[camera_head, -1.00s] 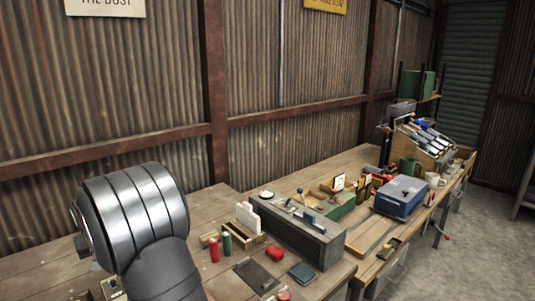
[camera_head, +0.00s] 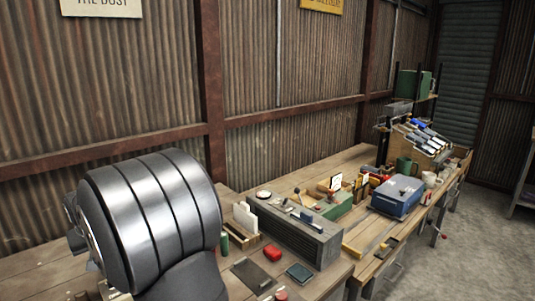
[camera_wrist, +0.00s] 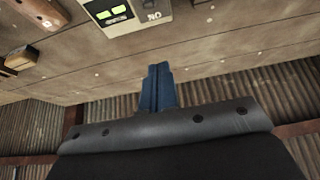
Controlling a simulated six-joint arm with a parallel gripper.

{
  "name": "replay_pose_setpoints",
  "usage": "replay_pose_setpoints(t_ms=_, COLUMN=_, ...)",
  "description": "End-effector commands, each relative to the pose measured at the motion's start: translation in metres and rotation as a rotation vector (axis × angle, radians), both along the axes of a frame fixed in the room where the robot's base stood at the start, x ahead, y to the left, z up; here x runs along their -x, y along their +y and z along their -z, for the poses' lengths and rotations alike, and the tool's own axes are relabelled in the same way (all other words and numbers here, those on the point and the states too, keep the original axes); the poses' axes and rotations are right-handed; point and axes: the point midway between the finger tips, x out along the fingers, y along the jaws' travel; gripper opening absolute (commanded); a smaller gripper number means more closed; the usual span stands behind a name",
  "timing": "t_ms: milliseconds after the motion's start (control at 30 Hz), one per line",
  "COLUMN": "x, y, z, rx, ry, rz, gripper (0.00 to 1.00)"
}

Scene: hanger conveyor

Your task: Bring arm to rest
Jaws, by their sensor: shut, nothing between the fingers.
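My gripper (camera_wrist: 158,87) shows in the wrist view with its blue fingers together and nothing between them. It is over the wooden bench (camera_wrist: 220,65), apart from the things on it. In the head view my arm's thick silver and grey link fills the lower left, and the gripper itself is not seen there.
In the head view a grey box with controls (camera_head: 300,238), a red object (camera_head: 272,253), a dark flat plate (camera_head: 252,274) and a blue case (camera_head: 397,196) stand on the benches. A panel with green displays (camera_wrist: 125,14) shows in the wrist view. A corrugated wall (camera_head: 110,80) stands behind.

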Motion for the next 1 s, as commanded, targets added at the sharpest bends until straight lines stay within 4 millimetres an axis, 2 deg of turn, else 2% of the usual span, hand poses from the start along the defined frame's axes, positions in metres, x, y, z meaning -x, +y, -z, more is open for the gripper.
replay_pose_setpoints(t_ms=367, x=-0.029, y=0.029, z=0.049, rx=0.003, ry=0.003, rz=0.000, gripper=0.00)
replay_pose_setpoints(t_ms=1000, x=-0.049, y=0.048, z=0.085, rx=0.250, ry=0.242, rz=0.009, gripper=0.00)
